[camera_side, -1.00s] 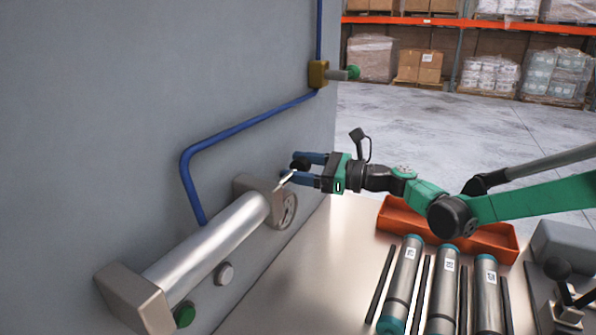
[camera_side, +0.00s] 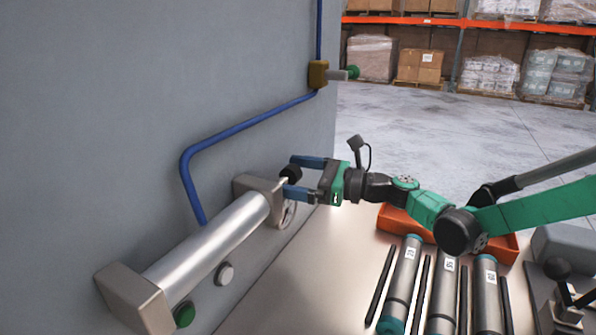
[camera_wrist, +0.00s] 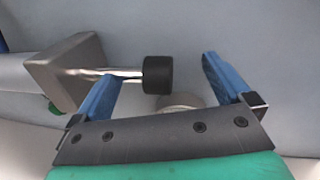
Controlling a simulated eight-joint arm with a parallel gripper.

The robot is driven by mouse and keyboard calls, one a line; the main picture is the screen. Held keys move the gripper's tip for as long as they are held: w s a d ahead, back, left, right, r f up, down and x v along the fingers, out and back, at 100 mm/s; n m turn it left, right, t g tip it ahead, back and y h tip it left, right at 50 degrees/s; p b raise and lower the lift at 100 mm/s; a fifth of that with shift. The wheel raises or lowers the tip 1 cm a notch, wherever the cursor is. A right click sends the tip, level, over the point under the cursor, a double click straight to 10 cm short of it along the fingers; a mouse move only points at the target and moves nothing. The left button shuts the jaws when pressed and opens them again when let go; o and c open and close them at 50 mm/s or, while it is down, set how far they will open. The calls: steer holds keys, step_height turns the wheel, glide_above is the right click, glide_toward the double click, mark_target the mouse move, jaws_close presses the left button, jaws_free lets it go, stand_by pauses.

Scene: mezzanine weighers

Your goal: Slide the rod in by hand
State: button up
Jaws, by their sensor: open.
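The rod (camera_wrist: 118,73) is a thin shiny bar with a black knob (camera_side: 291,172) on its outer end. In the wrist view it sticks out of the far end block (camera_wrist: 72,66) of the silver cylinder (camera_side: 208,250) fixed to the grey wall. My gripper (camera_side: 290,177) is open, its blue fingers on either side of the knob, which also shows in the wrist view (camera_wrist: 158,74). There is a gap between the knob and the right finger in the wrist view. In the side view the lower finger hides most of the rod.
A round dial (camera_side: 288,214) sits on the wall below the far block. A blue pipe (camera_side: 190,170) runs along the wall. Several spare cylinders (camera_side: 443,290) and an orange tray (camera_side: 395,218) lie on the bench to the right. The bench beside the wall is clear.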

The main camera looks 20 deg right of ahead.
mark_target(301, 176)
steer(key=v, duration=0.5)
steer(key=shift+c, duration=1)
steer(key=shift+w+d+n, duration=0.1)
steer(key=shift+w+n, duration=0.2)
steer(key=shift+n, duration=0.1)
steer(key=c, duration=0.4)
steer(key=w+d+n+g, duration=0.1)
steer(key=n, duration=0.2)
steer(key=w+d+n+g+y, duration=0.1)
steer(key=w+d+n, duration=0.2)
steer(key=n, duration=0.2)
steer(key=shift+w+d+n+g, duration=0.25)
steer(key=shift+d+n+g, duration=0.05)
steer(key=shift+d+g, duration=0.1)
jaws_close()
steer(key=d+n+g+y, duration=0.2)
steer(key=d+n+g, duration=0.2)
steer(key=d+n, duration=0.55)
steer(key=a+n, duration=0.3)
steer(key=a, duration=1.1)
steer(key=shift+s+h, duration=0.15)
steer(key=shift+h, duration=0.15)
